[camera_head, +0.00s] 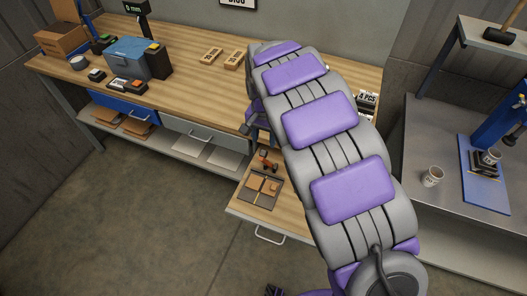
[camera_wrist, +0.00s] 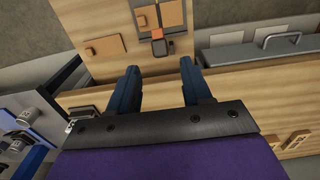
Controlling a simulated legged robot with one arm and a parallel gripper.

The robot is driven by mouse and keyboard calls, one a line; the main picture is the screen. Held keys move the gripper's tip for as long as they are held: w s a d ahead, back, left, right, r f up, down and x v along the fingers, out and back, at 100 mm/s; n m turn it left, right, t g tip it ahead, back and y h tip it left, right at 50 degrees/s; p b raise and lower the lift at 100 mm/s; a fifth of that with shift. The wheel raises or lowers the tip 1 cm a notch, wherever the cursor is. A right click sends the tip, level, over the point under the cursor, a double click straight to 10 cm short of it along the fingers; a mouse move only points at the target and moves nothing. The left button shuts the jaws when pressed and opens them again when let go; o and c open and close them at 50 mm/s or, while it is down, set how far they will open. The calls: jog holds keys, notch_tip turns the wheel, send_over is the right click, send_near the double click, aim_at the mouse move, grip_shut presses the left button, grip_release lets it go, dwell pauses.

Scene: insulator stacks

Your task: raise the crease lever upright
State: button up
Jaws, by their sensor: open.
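The small crease lever (camera_head: 267,162), dark with red-orange parts, is by the back edge of a dark plate (camera_head: 254,199) on the pulled-out wooden board (camera_head: 291,226). I cannot clearly tell its tilt. In the wrist view, a black and orange part (camera_wrist: 160,44), which seems to be the lever, is at the plate's (camera_wrist: 147,3) near edge. My gripper (camera_wrist: 158,68) is open and empty. The lever part shows just beyond the gap between its two dark blue fingers, apart from them. In the head view my arm hides much of the gripper.
The wooden bench (camera_head: 190,60) stands behind, with a blue-grey box (camera_head: 128,58) and small wooden blocks (camera_head: 211,56). A drawer front with a handle (camera_head: 200,138) is left of the board. A metal table (camera_head: 440,130) with cups (camera_head: 432,177) stands right. The floor at front left is clear.

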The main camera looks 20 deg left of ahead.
aim_at(264, 151)
notch_tip(264, 151, down, 7)
jog(key=shift+a+r+b, duration=0.1)
jog(key=shift+a+b, duration=0.05)
jog(key=shift+b, duration=0.4)
jog(key=shift+c, duration=0.4)
grip_shut()
jog(key=shift+r, duration=0.1)
